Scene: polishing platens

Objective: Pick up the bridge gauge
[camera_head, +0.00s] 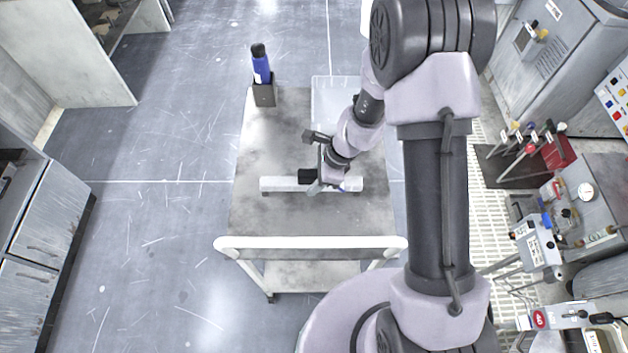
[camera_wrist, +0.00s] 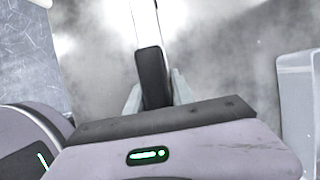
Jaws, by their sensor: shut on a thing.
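The bridge gauge (camera_head: 278,184) is a long pale bar with a black block near its middle. It lies crosswise over the grey top of the cart (camera_head: 255,215), and I cannot tell whether it touches the surface. My gripper (camera_head: 316,186) is at the middle of the bar, shut on it, and hides part of it. In the wrist view the black part and the white bar of the gauge (camera_wrist: 152,72) run up and away between the two grey fingers of my gripper (camera_wrist: 157,92).
A blue bottle with a black cap (camera_head: 261,66) stands in a dark holder (camera_head: 264,94) at the cart's back left corner. A pale translucent bin (camera_head: 334,92) is at the back right, partly behind my arm. The cart's white handle (camera_head: 310,243) runs along the near edge.

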